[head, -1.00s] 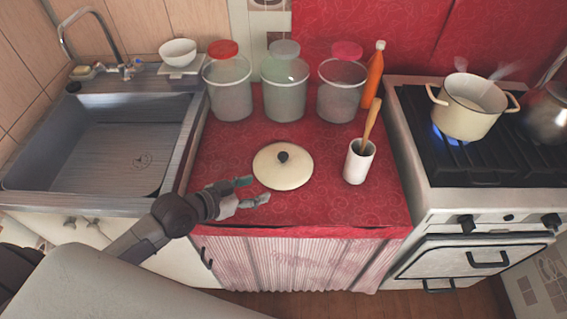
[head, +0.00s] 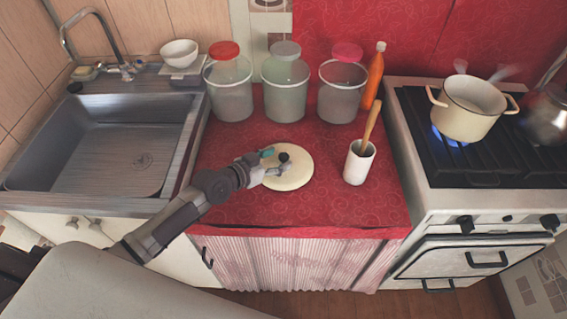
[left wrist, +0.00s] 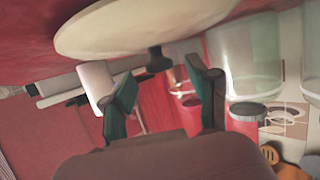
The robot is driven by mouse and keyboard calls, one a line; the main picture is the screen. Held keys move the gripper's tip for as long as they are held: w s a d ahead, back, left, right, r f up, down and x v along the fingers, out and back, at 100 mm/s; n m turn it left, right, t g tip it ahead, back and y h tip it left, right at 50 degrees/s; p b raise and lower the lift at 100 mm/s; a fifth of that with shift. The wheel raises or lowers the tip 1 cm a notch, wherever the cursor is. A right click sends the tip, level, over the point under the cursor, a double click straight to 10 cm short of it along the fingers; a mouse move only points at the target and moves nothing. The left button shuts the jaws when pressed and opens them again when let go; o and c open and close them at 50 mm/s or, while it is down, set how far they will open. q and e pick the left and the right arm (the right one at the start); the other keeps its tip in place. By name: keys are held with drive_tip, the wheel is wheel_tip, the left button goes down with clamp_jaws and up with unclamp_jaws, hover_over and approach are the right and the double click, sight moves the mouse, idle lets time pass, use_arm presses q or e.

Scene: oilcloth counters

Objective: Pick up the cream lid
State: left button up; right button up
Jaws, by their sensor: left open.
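The cream lid (head: 294,178) lies flat on the red counter, with a dark round knob (head: 284,157) at its middle. My left gripper (head: 276,161) is over the lid, its open fingers around or close beside the knob; the head view does not settle which. In the left wrist view the lid (left wrist: 135,28) fills the top, and its knob (left wrist: 158,60) shows between and beyond the two open fingers of the gripper (left wrist: 164,92). My right gripper is in neither view.
Three lidded canisters (head: 286,97) stand along the back, with an orange bottle (head: 373,90) beside them. A white holder (head: 358,163) with a wooden utensil stands right of the lid. A cream pot (head: 468,112) steams over a lit burner on the stove. The sink (head: 100,150) is at left.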

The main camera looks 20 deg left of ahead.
sight(283, 156)
use_arm(q)
drive_tip(key=x, duration=0.3)
drive_tip(key=shift+w, duration=0.15)
drive_tip(key=shift+c, duration=0.4)
clamp_jaws()
